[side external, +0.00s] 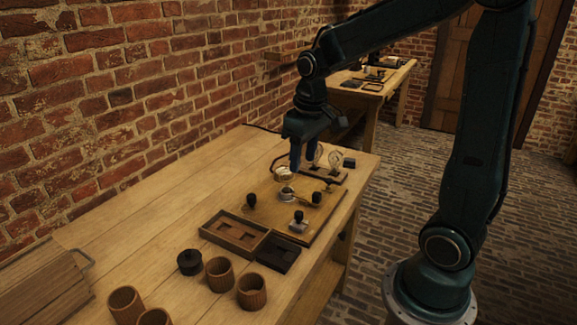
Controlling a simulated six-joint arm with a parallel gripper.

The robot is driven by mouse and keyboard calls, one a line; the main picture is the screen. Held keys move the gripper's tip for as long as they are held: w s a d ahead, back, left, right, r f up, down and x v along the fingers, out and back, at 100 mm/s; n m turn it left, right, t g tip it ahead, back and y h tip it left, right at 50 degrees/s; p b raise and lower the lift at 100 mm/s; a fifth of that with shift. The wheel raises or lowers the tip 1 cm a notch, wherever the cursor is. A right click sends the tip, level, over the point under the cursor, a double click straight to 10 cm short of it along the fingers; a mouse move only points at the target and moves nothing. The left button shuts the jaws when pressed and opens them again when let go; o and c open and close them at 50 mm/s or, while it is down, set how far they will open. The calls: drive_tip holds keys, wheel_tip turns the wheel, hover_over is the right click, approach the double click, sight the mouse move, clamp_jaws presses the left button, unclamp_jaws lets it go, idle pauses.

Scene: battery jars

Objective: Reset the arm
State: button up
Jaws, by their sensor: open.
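My gripper (303,158) points down over the far part of a wooden board (267,206) on the workbench. Its jaws are open, just above and beside a small pale round piece (284,174) on the board. I cannot tell whether a finger touches that piece. The board also carries black knobs (316,198), a metal fitting (299,221) and a round metal piece (286,194). Two glass bulbs (335,160) stand on a base just behind and right of the gripper, and one is partly hidden by it.
A brown tray (207,226) with recesses and a dark block (278,253) lie in front of the board. Several wooden cups (251,291) and a black lidded jar (190,262) stand nearer. A wooden case (45,290) is at left. The bench's left middle (170,200) is clear.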

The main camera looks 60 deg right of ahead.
drive_tip(key=s+a+r+t, duration=0.2)
drive_tip(key=s+a+r, duration=0.1)
drive_tip(key=s, duration=0.4)
drive_tip(key=s+a+r+n+t, duration=0.1)
drive_tip(key=s+a+r+t, duration=0.1)
drive_tip(key=s+a, duration=0.4)
drive_tip(key=shift+s+r+n, duration=0.3)
drive_tip(key=shift+s+r, duration=0.3)
drive_tip(key=shift+r, duration=0.15)
